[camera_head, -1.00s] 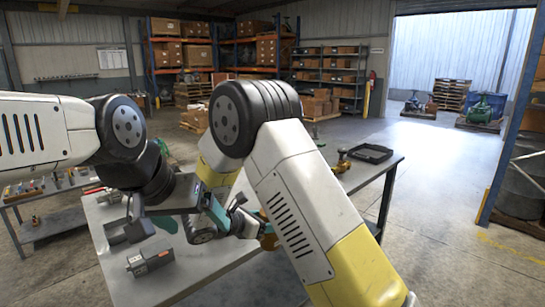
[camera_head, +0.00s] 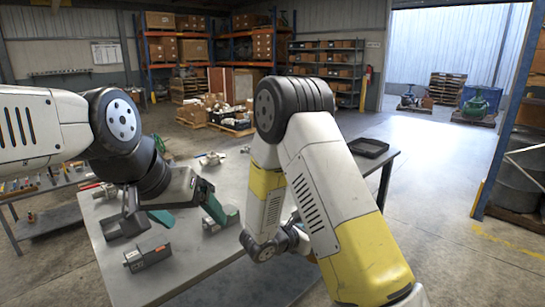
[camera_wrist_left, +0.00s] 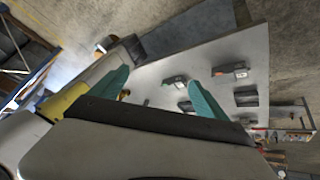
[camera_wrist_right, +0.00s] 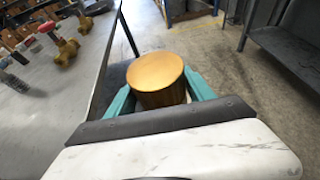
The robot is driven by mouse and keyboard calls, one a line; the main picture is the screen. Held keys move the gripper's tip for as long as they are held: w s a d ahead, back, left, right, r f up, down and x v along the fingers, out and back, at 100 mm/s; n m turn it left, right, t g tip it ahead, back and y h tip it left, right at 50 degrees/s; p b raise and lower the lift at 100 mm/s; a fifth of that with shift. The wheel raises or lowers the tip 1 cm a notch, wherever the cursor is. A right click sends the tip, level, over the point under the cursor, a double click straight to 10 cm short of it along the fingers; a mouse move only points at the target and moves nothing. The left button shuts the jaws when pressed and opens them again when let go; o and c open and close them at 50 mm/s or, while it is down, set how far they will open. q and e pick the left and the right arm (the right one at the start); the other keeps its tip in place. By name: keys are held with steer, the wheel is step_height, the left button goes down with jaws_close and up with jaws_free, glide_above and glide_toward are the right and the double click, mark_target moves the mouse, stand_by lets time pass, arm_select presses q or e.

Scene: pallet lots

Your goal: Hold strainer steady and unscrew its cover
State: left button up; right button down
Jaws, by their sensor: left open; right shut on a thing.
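A smooth brass-coloured cylinder (camera_wrist_right: 156,78) sits between the teal fingers of my right gripper (camera_wrist_right: 158,92), shut on it. I cannot tell whether it is the strainer or its cover. It is held beside the table edge, with floor behind it. My left gripper (camera_head: 188,208) is open and empty above the table. Its spread teal fingers also show in the left wrist view (camera_wrist_left: 157,84). I cannot make out a separate strainer body for certain.
A silver fitting (camera_head: 212,159) is farther back, and a black tray (camera_head: 368,147) is at the right end. Brass valves (camera_wrist_right: 65,48) show in the right wrist view.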

steer(key=shift+a+f+n+t+y, duration=0.2)
steer(key=shift+a+n+t+y, duration=0.1)
steer(key=shift+a+n, duration=0.1)
arm_select(q)
steer(key=shift+c, duration=1.1)
steer(key=w+d+f+m+g+y, duration=0.1)
steer(key=w+d+f+m+g, duration=0.1)
steer(key=w+d+f+m, duration=0.5)
steer(key=w+d+m+g+y, duration=0.1)
steer(key=w+d+m+g, duration=0.3)
steer(key=w+m, duration=0.8)
steer(key=w+d+f+m, duration=0.1)
steer(key=w+d+f, duration=0.2)
steer(key=f, duration=0.5)
steer(key=w+d+f+m, duration=0.2)
steer(key=w+d+f, duration=0.2)
steer(key=f, duration=0.4)
steer(key=shift+d+f, duration=0.15)
steer(key=shift+f, duration=0.25)
arm_select(e)
steer(key=w+a+f+n+t+y, duration=0.2)
steer(key=a+n+t+y, duration=0.2)
steer(key=a+n+y, duration=0.3)
steer(key=a, duration=0.3)
steer(key=shift+a, duration=0.4)
arm_select(q)
steer(key=shift+c, duration=0.3)
arm_select(e)
steer(key=shift+w, duration=0.1)
